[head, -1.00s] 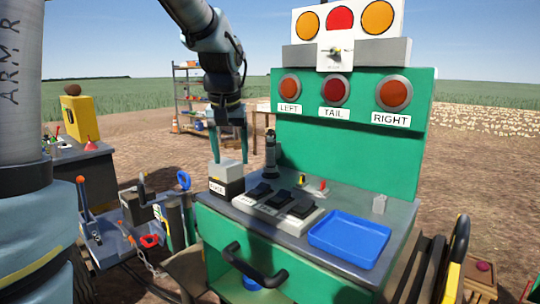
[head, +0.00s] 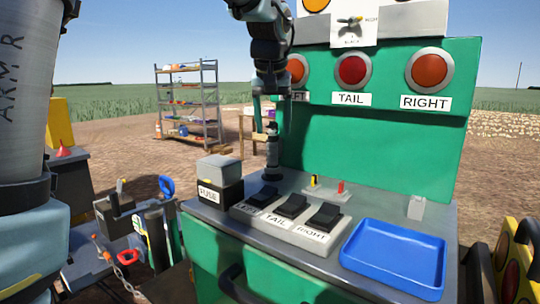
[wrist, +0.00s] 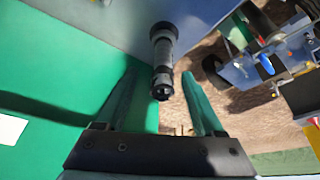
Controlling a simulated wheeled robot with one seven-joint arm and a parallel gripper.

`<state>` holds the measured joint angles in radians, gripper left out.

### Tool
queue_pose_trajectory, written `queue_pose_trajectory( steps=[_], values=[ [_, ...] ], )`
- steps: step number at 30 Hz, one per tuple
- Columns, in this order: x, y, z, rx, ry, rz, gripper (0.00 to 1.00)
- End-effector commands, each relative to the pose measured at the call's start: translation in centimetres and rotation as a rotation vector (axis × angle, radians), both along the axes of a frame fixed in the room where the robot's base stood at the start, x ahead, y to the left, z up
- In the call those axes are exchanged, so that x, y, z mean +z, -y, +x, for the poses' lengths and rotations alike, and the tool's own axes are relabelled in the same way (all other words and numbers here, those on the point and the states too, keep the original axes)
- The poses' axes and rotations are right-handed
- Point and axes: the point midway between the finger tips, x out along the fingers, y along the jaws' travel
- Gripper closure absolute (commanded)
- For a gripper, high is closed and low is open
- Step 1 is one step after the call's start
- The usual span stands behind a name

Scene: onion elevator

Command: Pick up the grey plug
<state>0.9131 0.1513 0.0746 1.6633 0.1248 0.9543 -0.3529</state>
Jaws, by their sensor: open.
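The grey plug (head: 272,157), a grey and black cylinder, stands upright at the back left of the green bench's grey top. My gripper (head: 270,120) is open above it, its two green fingers pointing down close to the plug's upper end. In the wrist view the plug (wrist: 163,50) shows between the open fingers of my gripper (wrist: 158,80), with its dark end nearest. Nothing is held. I cannot tell how far the fingertips reach down past the plug's top.
A FUSE box (head: 220,180) with a grey lid stands left of the plug. Black switches (head: 291,206) and a blue tray (head: 395,258) lie in front and right. The green lamp panel (head: 380,130) rises close behind the plug. A small grey block (head: 415,207) stands at right.

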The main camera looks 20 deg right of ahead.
Motion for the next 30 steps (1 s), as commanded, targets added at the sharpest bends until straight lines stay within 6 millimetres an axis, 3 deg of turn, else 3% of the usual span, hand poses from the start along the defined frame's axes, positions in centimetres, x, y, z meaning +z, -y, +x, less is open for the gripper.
queue_pose_trajectory(
  steps=[11,19,28,30],
  values=[
    [-3.3,0.5,1.4,0.002,-0.002,0.003,0.30],
    [-6.8,0.9,2.7,0.002,-0.001,0.002,0.30],
    [-7.4,1.1,2.9,0.001,0.000,0.000,0.30],
    [-7.4,1.1,2.9,0.001,0.000,0.000,0.37]
  ],
)
